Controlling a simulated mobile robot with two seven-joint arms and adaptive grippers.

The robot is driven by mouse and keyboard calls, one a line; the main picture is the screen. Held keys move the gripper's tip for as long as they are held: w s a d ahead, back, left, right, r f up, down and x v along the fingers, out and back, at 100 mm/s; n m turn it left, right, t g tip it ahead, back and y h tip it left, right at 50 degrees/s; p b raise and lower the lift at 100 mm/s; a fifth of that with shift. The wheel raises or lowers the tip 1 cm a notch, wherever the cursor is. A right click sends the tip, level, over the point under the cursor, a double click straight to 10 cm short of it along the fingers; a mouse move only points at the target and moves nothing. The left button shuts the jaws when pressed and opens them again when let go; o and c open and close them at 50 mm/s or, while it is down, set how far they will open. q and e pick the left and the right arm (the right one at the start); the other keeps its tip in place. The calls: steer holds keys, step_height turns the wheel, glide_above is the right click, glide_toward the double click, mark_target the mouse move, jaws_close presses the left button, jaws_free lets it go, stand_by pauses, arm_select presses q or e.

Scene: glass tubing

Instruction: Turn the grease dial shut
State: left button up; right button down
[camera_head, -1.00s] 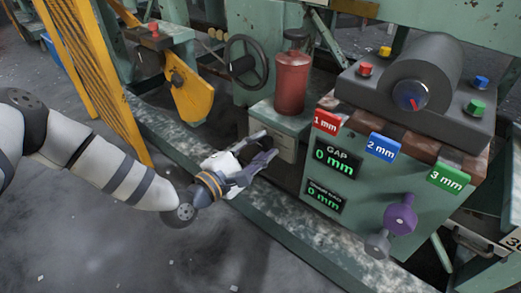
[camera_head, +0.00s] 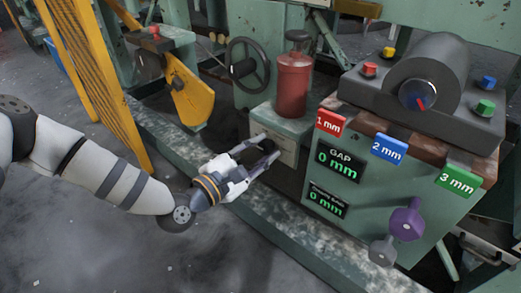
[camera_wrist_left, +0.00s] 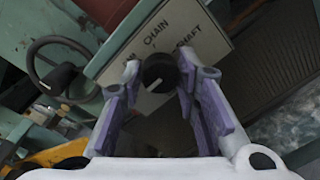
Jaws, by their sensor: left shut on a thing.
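The grease dial is a round black knob (camera_wrist_left: 157,70) with a white pointer line, on a pale plate with lettering. In the left wrist view it sits between the fingertips of my left gripper (camera_wrist_left: 158,82). In the head view my left gripper (camera_head: 265,148) reaches the front of the small green box (camera_head: 290,127) under the red grease reservoir (camera_head: 294,85). It is shut on the dial there, and its fingers partly hide the dial. The plate's lettering includes "CHAIN" and "SHAFT"; part is covered. My right gripper is not in view.
A control box (camera_head: 385,185) with 1, 2 and 3 mm tags, displays reading 0 mm and a purple knob (camera_head: 406,222) stands to the right. A black handwheel (camera_head: 247,66) and a yellow lever (camera_head: 190,95) are to the left. Open floor lies in front.

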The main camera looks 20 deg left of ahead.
arm_select(q)
steer(key=o, duration=1.2)
steer(key=shift+d, duration=0.1)
steer(key=shift+c, duration=0.2)
steer(key=shift+s, duration=0.15)
steer(key=v, duration=1.1)
steer(key=shift+s+a, duration=0.2)
steer(key=shift+s, duration=0.2)
